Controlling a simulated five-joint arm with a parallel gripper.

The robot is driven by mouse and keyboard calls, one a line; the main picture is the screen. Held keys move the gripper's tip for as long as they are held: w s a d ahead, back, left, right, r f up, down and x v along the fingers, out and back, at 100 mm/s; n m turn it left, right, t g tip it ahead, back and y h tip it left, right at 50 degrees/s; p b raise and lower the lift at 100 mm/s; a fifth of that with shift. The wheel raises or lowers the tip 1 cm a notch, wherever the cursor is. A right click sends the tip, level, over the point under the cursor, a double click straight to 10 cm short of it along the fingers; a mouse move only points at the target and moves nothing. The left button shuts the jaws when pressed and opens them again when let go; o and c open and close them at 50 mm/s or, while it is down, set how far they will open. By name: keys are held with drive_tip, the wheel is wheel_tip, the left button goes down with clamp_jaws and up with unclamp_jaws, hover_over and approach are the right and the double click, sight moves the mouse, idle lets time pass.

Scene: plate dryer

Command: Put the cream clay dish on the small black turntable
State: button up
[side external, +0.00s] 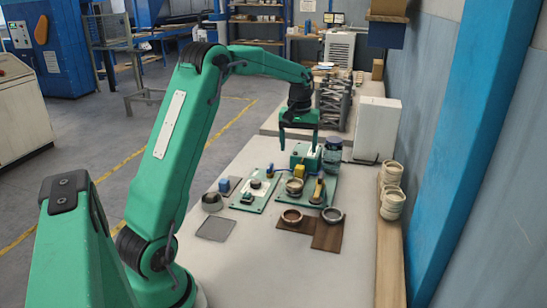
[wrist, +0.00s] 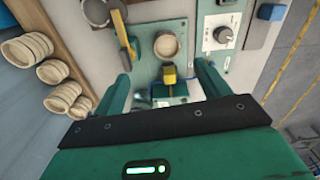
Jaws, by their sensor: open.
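A round cream dish (side external: 294,184) sits on the right-hand green plate in the side view, with a dark ring or base at its underside. It also shows in the wrist view (wrist: 167,45), upper middle, beyond my fingers. I cannot make out the black turntable as a separate thing; the dark part under the dish may be it. My gripper (side external: 299,149) is open and empty, raised above and behind the dish, over a green box. Its fingers stand wide apart in the wrist view (wrist: 163,76), apart from the dish.
A yellow-handled part (wrist: 126,38) stands close beside the dish. A yellow-topped block (wrist: 169,78) lies between my fingers' lines. A dark jar (side external: 332,153) and stacked cream dishes (side external: 391,188) stand right.

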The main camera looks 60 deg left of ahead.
drive_tip(key=s+d+r+m+t, duration=0.1)
drive_tip(key=s+d+r+m, duration=0.2)
drive_tip(key=s+d+r, duration=0.35)
drive_tip(key=s+d+m+t, duration=0.4)
drive_tip(key=s+d+m, duration=0.3)
drive_tip(key=s+d, duration=1)
drive_tip(key=shift+s+d, duration=0.15)
drive_tip(key=shift+s, duration=0.2)
drive_tip(key=shift+f, duration=0.1)
